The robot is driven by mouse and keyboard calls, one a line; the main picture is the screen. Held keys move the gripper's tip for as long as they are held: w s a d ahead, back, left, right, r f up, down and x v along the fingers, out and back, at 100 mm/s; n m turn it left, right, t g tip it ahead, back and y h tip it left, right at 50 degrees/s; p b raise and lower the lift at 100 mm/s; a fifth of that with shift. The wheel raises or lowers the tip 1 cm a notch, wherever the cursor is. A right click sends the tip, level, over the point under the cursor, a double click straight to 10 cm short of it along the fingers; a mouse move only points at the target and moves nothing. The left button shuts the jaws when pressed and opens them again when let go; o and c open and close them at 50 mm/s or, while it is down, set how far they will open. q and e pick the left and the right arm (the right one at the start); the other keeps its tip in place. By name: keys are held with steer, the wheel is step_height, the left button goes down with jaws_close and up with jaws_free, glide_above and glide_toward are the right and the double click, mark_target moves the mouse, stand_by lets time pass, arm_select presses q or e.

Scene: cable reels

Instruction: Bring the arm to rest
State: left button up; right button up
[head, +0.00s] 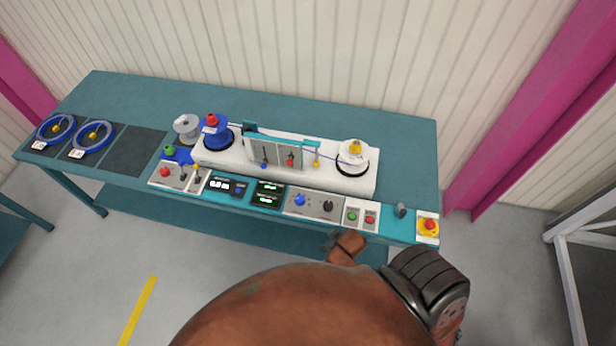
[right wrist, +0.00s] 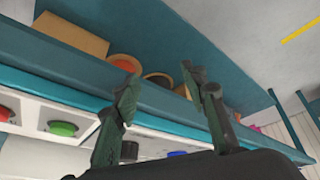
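My right arm (head: 300,305), a brown-orange link with a dark joint, fills the bottom middle of the head view in front of the bench. My right gripper (right wrist: 160,80) shows in the right wrist view with its two dark green fingers apart and nothing between them. It is close to the front of the bench, near the control panel buttons. In the head view the arm hides most of it. My left gripper is not in view.
The teal bench (head: 300,110) carries a winding machine (head: 290,165), a blue reel (head: 214,138), a white reel (head: 352,158), blue cable coils (head: 56,130) and an emergency stop (head: 428,227). A lower shelf holds an orange-brown box (right wrist: 70,35). Floor in front is clear.

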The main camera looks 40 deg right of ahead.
steer(key=s+f+g+b, duration=0.1)
steer(key=s+f+b, duration=0.15)
steer(key=f, duration=0.65)
steer(key=s+f+b, duration=0.2)
steer(key=s+f, duration=0.1)
steer(key=f, duration=0.5)
arm_select(q)
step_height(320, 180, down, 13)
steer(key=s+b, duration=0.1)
steer(key=b, duration=0.7)
arm_select(e)
steer(key=s+a+f+g, duration=0.2)
steer(key=s+f+g, duration=0.1)
steer(key=s+f, duration=2)
step_height(320, 180, down, 4)
steer(key=shift+a+r+n, duration=0.1)
steer(key=shift+a+n, duration=0.1)
steer(key=shift+n, duration=0.1)
steer(key=shift+s, duration=0.3)
